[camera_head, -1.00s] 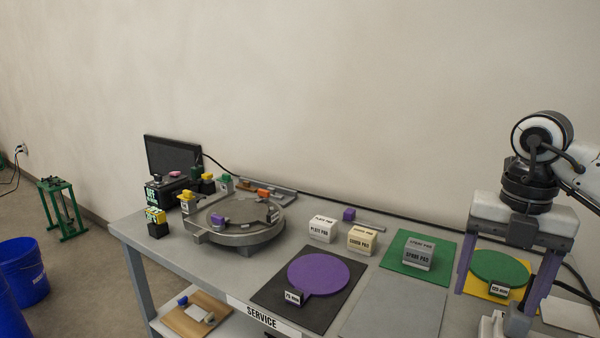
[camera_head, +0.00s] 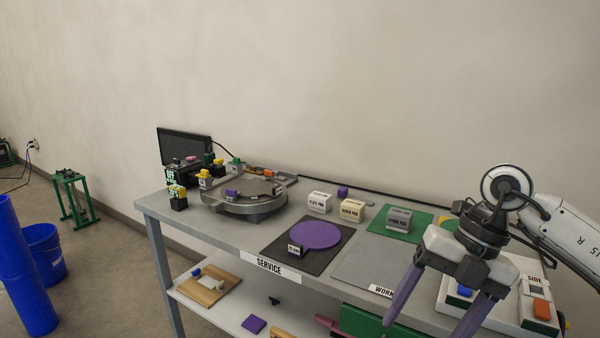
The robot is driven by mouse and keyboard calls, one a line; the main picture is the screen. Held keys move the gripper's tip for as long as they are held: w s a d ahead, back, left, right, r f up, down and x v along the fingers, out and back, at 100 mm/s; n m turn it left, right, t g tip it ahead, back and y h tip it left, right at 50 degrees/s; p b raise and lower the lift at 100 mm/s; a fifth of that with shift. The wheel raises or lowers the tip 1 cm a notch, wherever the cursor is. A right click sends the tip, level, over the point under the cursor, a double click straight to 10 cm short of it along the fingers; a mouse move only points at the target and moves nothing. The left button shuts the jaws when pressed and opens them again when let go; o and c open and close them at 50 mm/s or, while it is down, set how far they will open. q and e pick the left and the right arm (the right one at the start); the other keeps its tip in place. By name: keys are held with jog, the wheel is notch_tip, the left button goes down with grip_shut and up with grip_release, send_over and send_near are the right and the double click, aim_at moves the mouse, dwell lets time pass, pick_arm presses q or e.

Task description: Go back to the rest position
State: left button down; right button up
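My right gripper (camera_head: 432,302) hangs over the right front of the service cart (camera_head: 230,232). Its two purple fingers are spread apart with nothing between them. The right arm comes in from the right edge. My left gripper is out of view. A purple disc (camera_head: 316,234) lies on a dark mat (camera_head: 283,250) at the middle of the top. A round grey fixture (camera_head: 245,206) stands at the left end, with small yellow and purple parts on it.
Labelled blocks, a white one (camera_head: 319,203), a cream one (camera_head: 352,212) and a grey one (camera_head: 398,220), stand at the back. A lower shelf (camera_head: 225,313) holds loose items. Blue cylinders (camera_head: 40,250) stand on the floor at left.

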jog(key=s+a+r+m+t+y, duration=0.1)
jog(key=s+a+m+t+y, duration=0.15)
jog(key=a+y, duration=0.7)
jog(key=s+a+r+m+t+y, duration=0.1)
jog(key=s+a+m+t+y, duration=0.15)
jog(key=a+y, duration=0.7)
jog(key=w+d+f+m+t+h, duration=0.2)
jog(key=d+f+m+t+h, duration=0.2)
jog(key=f+m+t+h, duration=0.4)
jog(key=w+d+f+m+t+h, duration=0.35)
jog(key=f+m+h, duration=0.3)
jog(key=m, duration=0.45)
jog(key=s+d+f+m+g+h, duration=0.3)
jog(key=s+d+f, duration=0.1)
jog(key=s+f, duration=0.5)
jog(key=s+d+f+m+g+h, duration=0.3)
jog(key=s+f, duration=0.6)
jog(key=f, duration=0.4)
jog(key=shift+s+d+f+g, duration=0.25)
jog(key=shift+d+g, duration=0.1)
jog(key=shift+d, duration=0.5)
